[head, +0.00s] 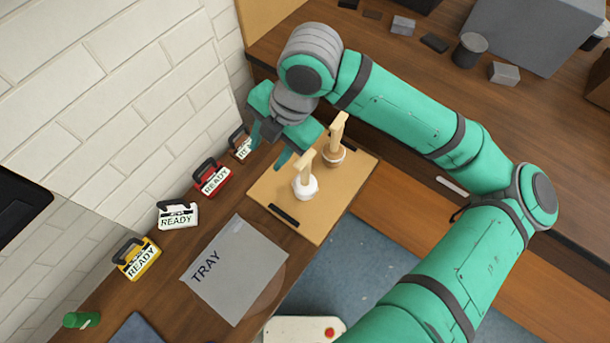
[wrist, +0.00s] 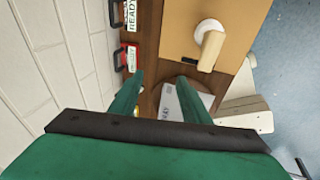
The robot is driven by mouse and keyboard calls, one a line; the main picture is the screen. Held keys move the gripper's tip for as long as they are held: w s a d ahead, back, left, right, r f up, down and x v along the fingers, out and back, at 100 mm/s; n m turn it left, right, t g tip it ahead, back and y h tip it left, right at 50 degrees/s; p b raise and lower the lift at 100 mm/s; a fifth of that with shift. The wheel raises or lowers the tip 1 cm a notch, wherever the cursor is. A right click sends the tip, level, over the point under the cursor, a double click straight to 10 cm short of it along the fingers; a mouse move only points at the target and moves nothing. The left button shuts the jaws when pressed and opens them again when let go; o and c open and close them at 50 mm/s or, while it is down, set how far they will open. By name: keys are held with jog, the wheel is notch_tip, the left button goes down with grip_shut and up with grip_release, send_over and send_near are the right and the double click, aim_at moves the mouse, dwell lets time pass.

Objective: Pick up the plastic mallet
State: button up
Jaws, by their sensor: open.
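A mallet with a white head, which looks like the plastic one (head: 304,185), stands head down on a tan board (head: 322,228), its pale wooden handle pointing up. It also shows in the wrist view (wrist: 211,48), right of the fingers. A second mallet with a brown head (head: 334,152) stands behind it to the right. My gripper (head: 270,147) is open and empty, above the left side of the board, up and left of the white mallet in the head view. In the wrist view both fingers (wrist: 160,78) are apart with nothing between them.
A grey sheet marked TRAY (head: 240,275) lies in front of the board. Several READY-labelled blocks, including a red one (head: 212,180) and a yellow one (head: 138,260), line the white brick wall (head: 110,110). My arm spans the right side.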

aim_at(306, 160)
jog(key=d+h, duration=0.1)
jog(key=d, duration=0.1)
jog(key=d+f+h, duration=0.1)
jog(key=d, duration=0.2)
jog(key=d+f+h, duration=0.1)
jog(key=d, duration=0.1)
jog(key=shift+w+d+f+h, duration=0.15)
jog(key=shift+d+f+h, duration=0.05)
jog(key=shift+h, duration=0.1)
jog(key=shift+w+d+f, duration=0.15)
jog(key=shift+f, duration=5.35)
grip_shut()
